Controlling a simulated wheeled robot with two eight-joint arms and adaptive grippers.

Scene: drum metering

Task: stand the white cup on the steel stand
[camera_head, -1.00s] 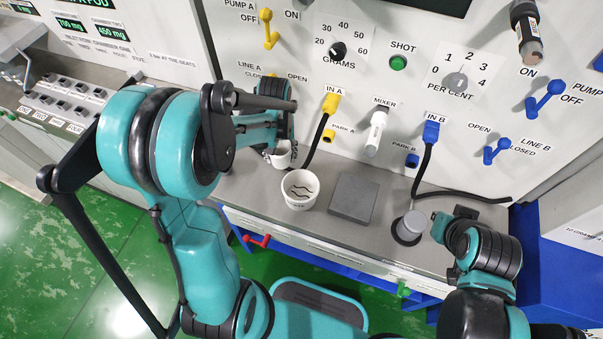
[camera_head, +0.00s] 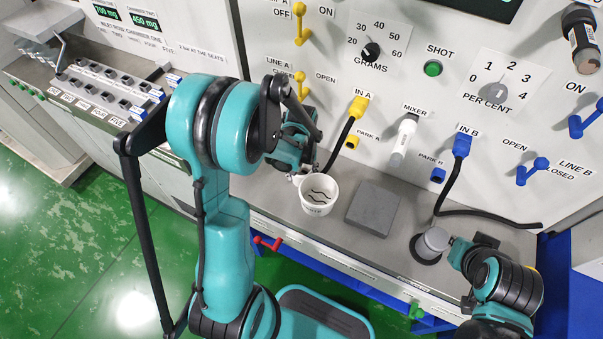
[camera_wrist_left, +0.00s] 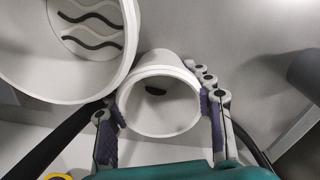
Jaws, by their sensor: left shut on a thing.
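The white cup (camera_wrist_left: 160,112) is between the two fingers of my left gripper (camera_wrist_left: 161,105) in the left wrist view, its round mouth facing the camera. My left gripper is shut on it. In the head view the left gripper (camera_head: 297,168) hides most of the cup, just behind and left of a larger white tub. A grey square block (camera_head: 373,208) with a flat top lies right of the tub. A grey round steel piece (camera_head: 432,242) sits on a dark ring further right. I cannot tell which is the steel stand. My right gripper (camera_head: 461,250) is beside the round piece; its fingers are unclear.
The larger white tub (camera_head: 318,194), with dark wavy lines inside, stands close to the held cup. A yellow-plug cable (camera_head: 340,145) and a blue-plug cable (camera_head: 450,185) hang from the panel. A white mixer wand (camera_head: 403,142) is on the panel. A red handle (camera_head: 268,243) juts below the counter edge.

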